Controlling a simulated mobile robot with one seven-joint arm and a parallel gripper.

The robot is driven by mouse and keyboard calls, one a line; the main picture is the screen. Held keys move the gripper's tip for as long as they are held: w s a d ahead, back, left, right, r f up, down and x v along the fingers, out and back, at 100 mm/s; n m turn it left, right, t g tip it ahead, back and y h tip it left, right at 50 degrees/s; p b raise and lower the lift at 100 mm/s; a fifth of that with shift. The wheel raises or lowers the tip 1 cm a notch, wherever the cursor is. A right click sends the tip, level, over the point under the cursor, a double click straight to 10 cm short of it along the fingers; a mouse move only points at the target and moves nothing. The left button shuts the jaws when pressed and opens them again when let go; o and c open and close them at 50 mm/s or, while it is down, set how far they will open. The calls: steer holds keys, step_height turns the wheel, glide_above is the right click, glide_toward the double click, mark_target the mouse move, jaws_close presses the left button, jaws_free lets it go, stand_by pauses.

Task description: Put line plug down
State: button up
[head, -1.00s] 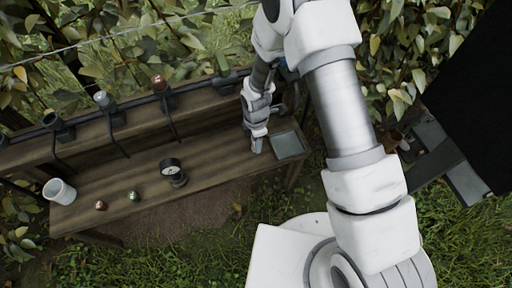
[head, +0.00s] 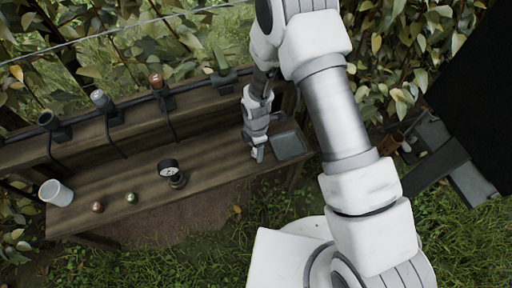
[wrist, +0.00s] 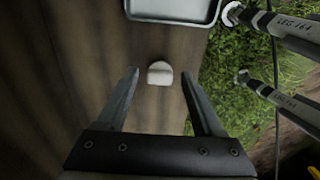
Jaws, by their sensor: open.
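My gripper (wrist: 160,74) is open in the wrist view, one finger on each side. A small whitish rounded piece (wrist: 160,78), which looks like the line plug, rests on the wooden bench between and just beyond the fingertips. It appears clear of both fingers. In the head view my gripper (head: 257,153) points down at the right end of the bench (head: 220,170), just left of the grey tray (head: 290,145). I cannot make out the plug there, as the gripper covers that spot.
The tray's edge (wrist: 170,18) is just beyond the piece. A gauge (head: 171,173), a green ball (head: 131,198), a copper ball (head: 97,207) and a white cup (head: 57,192) stand further left. Several holders line the back rail. Grey lettered rods (wrist: 285,35) stand to the right.

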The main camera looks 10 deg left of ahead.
step_height(320, 180, up, 12)
steer(key=p, duration=0.4)
steer(key=shift+r+p, duration=0.15)
steer(key=shift+p, duration=0.15)
steer(key=shift+s, duration=0.15)
